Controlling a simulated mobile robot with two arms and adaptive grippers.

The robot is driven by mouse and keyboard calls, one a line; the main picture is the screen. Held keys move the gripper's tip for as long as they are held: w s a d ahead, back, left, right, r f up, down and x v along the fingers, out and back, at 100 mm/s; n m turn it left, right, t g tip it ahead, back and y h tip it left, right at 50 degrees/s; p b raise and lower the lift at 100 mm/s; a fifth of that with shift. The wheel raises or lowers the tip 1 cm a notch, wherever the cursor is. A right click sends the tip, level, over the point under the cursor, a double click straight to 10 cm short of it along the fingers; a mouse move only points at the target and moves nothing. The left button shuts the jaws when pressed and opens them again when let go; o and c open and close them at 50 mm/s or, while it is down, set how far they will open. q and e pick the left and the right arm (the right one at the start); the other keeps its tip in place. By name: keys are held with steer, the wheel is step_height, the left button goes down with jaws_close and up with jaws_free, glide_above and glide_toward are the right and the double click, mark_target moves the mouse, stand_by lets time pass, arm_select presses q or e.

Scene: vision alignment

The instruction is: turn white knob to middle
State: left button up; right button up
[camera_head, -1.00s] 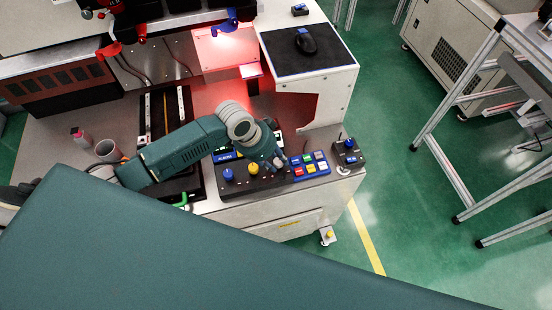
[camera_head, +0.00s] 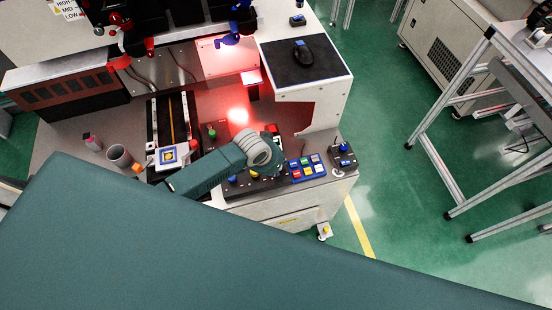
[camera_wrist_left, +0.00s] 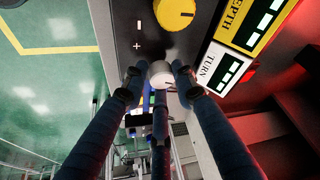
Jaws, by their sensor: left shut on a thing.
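The white knob (camera_wrist_left: 161,72) is on the dark control panel in the left wrist view, below a large yellow knob (camera_wrist_left: 174,13). My left gripper (camera_wrist_left: 158,80) has its dark fingers around the white knob and is shut on it. In the head view my left arm reaches across the control panel, and its wrist covers the white knob and the fingertips. The knob's pointing direction is hard to read. My right gripper is not in view.
DEPTH (camera_wrist_left: 230,20) and TURN (camera_wrist_left: 210,66) displays sit beside the knobs. A blue button block (camera_head: 308,168) and a small joystick box (camera_head: 343,157) are right of the arm.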

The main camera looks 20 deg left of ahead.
arm_select(q)
steer(key=n+p, duration=0.1)
steer(key=n+y+p, duration=0.1)
steer(key=shift+w+r+n, duration=0.35)
steer(key=shift+r+n, duration=0.05)
steer(key=shift+f+n+y, duration=0.1)
steer(key=shift+n+y, duration=0.2)
steer(key=shift+n, duration=0.2)
steer(key=shift+w, duration=0.1)
steer(key=o, duration=1.1)
steer(key=shift+f, duration=0.15)
steer(key=shift+s, duration=0.2)
steer(key=shift+s, duration=0.1)
steer(key=shift+r, duration=0.2)
steer(key=v, duration=1.1)
steer(key=shift+s+r, duration=0.2)
steer(key=shift+s, duration=0.05)
